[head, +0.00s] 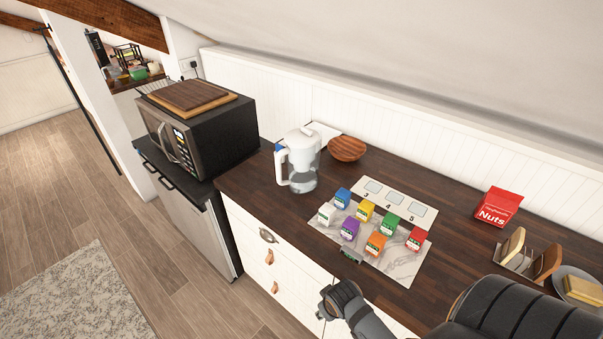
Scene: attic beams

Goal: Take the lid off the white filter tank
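The white filter tank (299,163) is a jug with a clear body, a white handle on its left and a small blue part near the handle's top. It stands upright on the dark wooden counter (256,190), beside the microwave. Its white lid (299,139) is on top. A dark grey part of one of my arms shows at the bottom middle, well apart from the tank. No fingertips of either gripper show in the head view.
The black microwave (216,137) with wooden boards (189,94) on top is left of the tank. A round wooden bowl (347,149) sits close right. Several coloured boxes (375,243) stand on a marble-patterned board, with a numbered card (394,202) behind. A red nuts packet (499,207) is farther right.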

